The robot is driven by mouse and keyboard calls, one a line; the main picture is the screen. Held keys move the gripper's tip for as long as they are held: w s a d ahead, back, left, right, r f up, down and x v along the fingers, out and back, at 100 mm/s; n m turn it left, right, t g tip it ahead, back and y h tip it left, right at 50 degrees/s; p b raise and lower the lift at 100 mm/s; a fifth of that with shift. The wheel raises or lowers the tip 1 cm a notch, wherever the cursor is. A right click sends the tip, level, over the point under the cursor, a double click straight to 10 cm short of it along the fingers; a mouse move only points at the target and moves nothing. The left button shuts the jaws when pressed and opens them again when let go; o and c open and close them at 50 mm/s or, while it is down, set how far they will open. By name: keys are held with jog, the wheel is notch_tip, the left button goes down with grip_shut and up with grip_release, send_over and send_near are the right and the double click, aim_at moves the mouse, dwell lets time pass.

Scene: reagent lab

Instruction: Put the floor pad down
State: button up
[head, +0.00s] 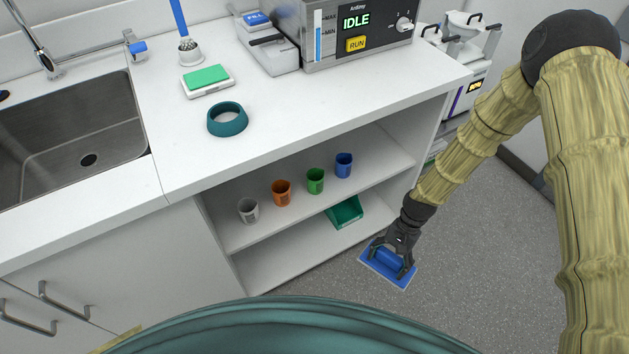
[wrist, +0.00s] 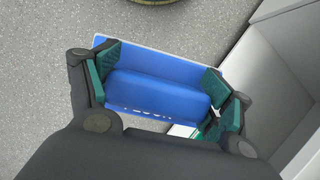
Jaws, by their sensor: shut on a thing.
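The floor pad (head: 373,262) is a flat blue pad with a light edge and a raised blue grip on top. In the wrist view the floor pad (wrist: 150,62) spans between my fingers, with partly hidden white lettering on its grip. My gripper (head: 393,258) is shut on the pad's grip, pointing down, to the right of the open shelf unit. In the wrist view my gripper (wrist: 165,88) has its green-padded fingers at both ends of the grip. The pad is over or on the grey floor (head: 480,270); I cannot tell whether it touches.
The open shelf unit (head: 310,215) holds grey, orange, green and blue cups on its shelf and a green bin (head: 345,212) below. Its side is close to the pad. The counter (head: 300,110) above carries a machine reading IDLE. Free floor lies to the right.

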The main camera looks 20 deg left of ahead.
jog(key=s+a+f+m+t+y+b, duration=0.1)
jog(key=s+a+f+m+t+b, duration=0.25)
jog(key=a+f+m+b, duration=0.95)
jog(key=s+a+f+m+t+y+b, duration=0.1)
jog(key=s+a+f+m+t+b, duration=0.25)
jog(key=a+f+m+b, duration=1)
jog(key=w+a+n+b, duration=0.1)
jog(key=w+a+b, duration=0.3)
jog(key=a+b, duration=0.1)
jog(key=w+a+f+n+b, duration=0.1)
jog(key=w+a+n+b, duration=0.1)
jog(key=w+a+b, duration=0.2)
jog(key=w+a+f+n+b, duration=0.1)
jog(key=w+a+b, duration=0.2)
jog(key=a+b, duration=0.3)
jog(key=shift+w+a+f, duration=0.2)
jog(key=shift+w+a, duration=0.2)
jog(key=shift+a, duration=0.1)
notch_tip(320, 180, down, 4)
jog(key=b, duration=0.3)
jog(key=shift+r, duration=0.35)
jog(key=o, duration=1.3)
